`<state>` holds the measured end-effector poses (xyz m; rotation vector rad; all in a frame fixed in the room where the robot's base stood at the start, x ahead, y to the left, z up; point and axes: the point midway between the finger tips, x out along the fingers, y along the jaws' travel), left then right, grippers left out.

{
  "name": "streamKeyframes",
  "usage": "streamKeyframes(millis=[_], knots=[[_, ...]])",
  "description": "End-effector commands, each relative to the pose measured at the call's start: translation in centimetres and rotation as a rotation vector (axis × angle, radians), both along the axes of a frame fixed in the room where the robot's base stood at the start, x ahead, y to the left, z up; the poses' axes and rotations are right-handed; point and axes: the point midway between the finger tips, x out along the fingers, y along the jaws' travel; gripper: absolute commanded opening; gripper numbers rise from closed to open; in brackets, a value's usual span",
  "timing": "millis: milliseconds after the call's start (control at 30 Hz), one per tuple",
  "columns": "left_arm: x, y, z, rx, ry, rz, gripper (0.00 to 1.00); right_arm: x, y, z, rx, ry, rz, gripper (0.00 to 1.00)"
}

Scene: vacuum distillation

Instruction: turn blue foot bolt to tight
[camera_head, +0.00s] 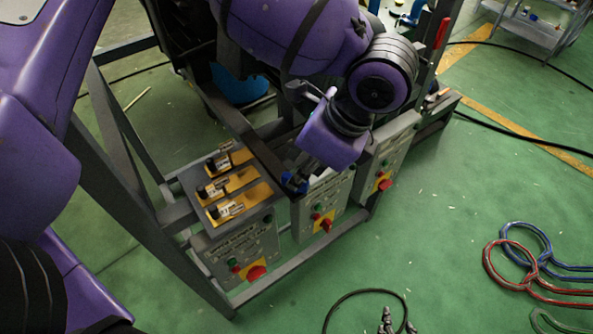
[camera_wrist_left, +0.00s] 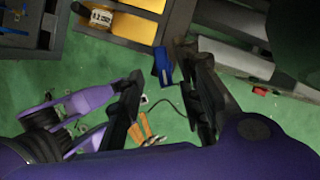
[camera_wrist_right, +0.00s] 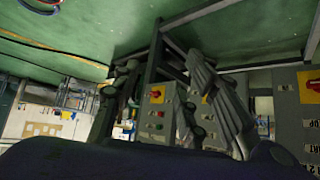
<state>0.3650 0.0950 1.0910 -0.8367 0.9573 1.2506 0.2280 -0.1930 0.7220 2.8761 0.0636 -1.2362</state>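The blue foot bolt (camera_wrist_left: 163,65) shows in the left wrist view near the tips of my left gripper (camera_wrist_left: 160,75). The fingers are apart and the bolt lies close to the right-hand finger; I cannot tell whether they touch. In the head view a blue part (camera_head: 291,181) shows beside the frame, under my purple left wrist, which hides most of that gripper.
A dark metal frame (camera_head: 135,190) carries several grey control boxes (camera_head: 245,255) with red knobs. Yellow plates (camera_head: 240,203) with small labelled parts lie on top. Red and blue hoses (camera_head: 510,265) lie on the green floor at right, which is otherwise mostly clear.

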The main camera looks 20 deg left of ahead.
Motion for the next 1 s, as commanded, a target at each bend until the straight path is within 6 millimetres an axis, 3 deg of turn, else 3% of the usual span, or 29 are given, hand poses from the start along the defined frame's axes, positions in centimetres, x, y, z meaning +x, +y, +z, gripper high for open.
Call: streamKeyframes(millis=[233,567,833,1000], knots=[[0.2,1.2,-2.7,0.000,0.000,0.001,0.33,0.8,-0.1,0.7,-0.001,-0.019,0.001,0.40],[0.2,1.3,-3.2,-0.001,-0.001,0.001,0.33,1.7,0.6,1.2,0.007,-0.037,0.007,0.40],[0.2,1.3,-3.2,-0.001,-0.001,0.001,0.00,1.3,0.6,1.0,0.008,-0.029,0.005,0.40],[0.2,1.3,-3.2,-0.001,-0.001,0.000,0.00,1.2,0.5,1.0,0.007,-0.028,0.004,0.40]])
